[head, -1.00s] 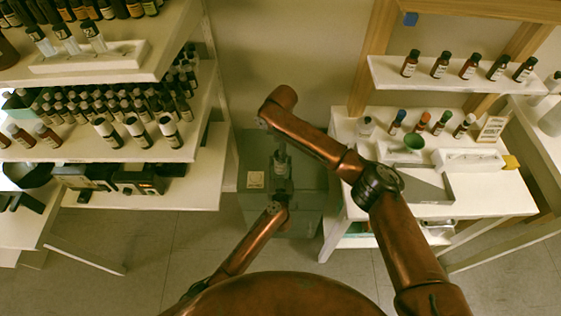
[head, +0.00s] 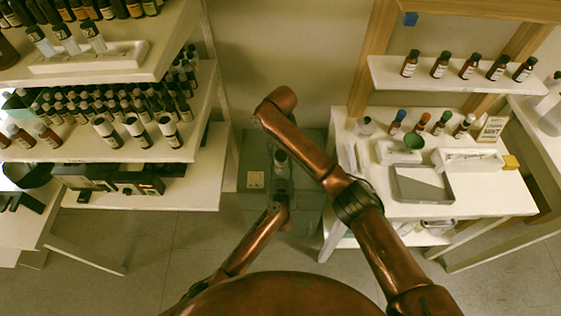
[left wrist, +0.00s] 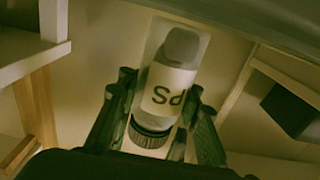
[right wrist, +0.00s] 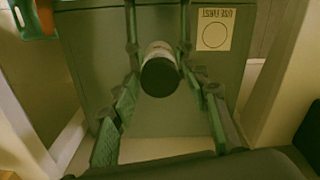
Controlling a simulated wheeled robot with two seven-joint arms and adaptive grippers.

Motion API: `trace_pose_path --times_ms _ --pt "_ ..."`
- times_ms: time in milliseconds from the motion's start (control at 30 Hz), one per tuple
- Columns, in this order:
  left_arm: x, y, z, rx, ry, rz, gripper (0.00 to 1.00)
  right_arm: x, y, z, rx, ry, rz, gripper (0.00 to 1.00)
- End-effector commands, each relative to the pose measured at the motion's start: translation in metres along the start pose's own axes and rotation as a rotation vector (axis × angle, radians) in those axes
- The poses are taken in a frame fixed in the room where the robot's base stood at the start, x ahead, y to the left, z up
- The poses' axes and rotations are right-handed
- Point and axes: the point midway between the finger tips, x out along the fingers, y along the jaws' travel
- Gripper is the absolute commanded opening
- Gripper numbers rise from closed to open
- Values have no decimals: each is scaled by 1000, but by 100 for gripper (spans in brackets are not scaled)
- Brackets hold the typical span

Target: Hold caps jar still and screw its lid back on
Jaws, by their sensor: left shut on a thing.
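The caps jar is a small white-labelled jar (head: 281,158) held low in front of the grey cabinet. In the left wrist view the jar (left wrist: 175,80) appears inverted, its ridged black lid (left wrist: 150,135) toward the bottom of the picture. My left gripper (left wrist: 160,92) is shut on the jar's sides. In the right wrist view the lid's dark top (right wrist: 160,78) faces the camera; how tightly it sits cannot be told. My right gripper (right wrist: 167,98) is open, its fingers spread on either side of the lid without touching it.
A grey cabinet (head: 308,180) with a paper label (head: 256,180) stands behind the jar. Bottle shelves (head: 120,145) are at left. A white table (head: 470,195) at right carries a grey tray (head: 423,184), a green funnel (head: 414,141) and several bottles.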

Motion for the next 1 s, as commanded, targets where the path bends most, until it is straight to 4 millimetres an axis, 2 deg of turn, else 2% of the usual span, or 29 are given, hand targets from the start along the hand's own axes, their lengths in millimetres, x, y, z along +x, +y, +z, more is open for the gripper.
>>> trace_pose_path --times_ms 367,467,733,1000 --pt "1 -2 0 1 1 -3 0 0 -1 1 -3 -4 0 50" --pt "1 -2 0 1 1 -3 0 -7 -1 1 -4 -3 0 50" --pt "1 -2 0 1 1 -3 0 -40 -1 1 -5 -4 0 50" --pt "1 -2 0 1 1 -3 0 -44 -1 1 -4 -5 0 50"
